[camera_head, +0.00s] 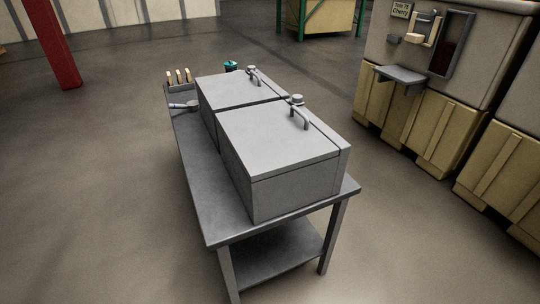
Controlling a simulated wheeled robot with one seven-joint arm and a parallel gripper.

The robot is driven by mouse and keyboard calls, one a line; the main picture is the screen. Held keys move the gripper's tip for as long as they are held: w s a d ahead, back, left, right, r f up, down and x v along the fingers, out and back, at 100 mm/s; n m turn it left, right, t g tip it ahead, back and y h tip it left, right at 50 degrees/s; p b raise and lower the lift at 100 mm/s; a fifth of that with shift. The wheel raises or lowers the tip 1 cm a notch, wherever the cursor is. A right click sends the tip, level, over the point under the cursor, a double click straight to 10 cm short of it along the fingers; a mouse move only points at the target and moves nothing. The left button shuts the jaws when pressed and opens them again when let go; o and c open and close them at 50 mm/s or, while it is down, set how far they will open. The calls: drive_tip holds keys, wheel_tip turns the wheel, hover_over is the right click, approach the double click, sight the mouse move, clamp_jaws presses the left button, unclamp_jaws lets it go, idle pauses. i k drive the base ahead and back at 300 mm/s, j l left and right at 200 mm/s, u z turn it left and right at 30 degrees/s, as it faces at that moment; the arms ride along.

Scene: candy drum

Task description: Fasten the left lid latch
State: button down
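Two grey metal boxes stand in a row on a metal table (215,205). The near box's flat lid (270,135) is down, and so is the far box's lid (232,89), which lies farther left. A bent metal handle-like fitting (301,117) with a round knob stands on the near lid's right part. A similar fitting (252,77) stands on the far lid. I cannot tell whether these fittings are the latches, or whether either is fastened. No other latch can be made out, and the boxes' far sides are hidden. My gripper is not in view.
A holder with several pale upright pieces (178,77), a grey tool (184,106) and a teal-topped container (231,66) are at the table's far end. A machine with a small shelf (401,75) stands right. A red post (52,45) is far left. Floor around the table is clear.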

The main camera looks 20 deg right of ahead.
sight(297, 100)
drive_tip(key=z, duration=0.25)
drive_tip(key=i+l+u, duration=0.1)
drive_tip(key=l, duration=0.25)
drive_tip(key=i+l+u, duration=0.15)
drive_tip(key=i+l, duration=0.2)
drive_tip(key=i+l+z, duration=0.25)
drive_tip(key=i+l, duration=0.15)
drive_tip(key=i+l+z, duration=0.3)
drive_tip(key=i+l, duration=0.05)
drive_tip(key=i, duration=0.1)
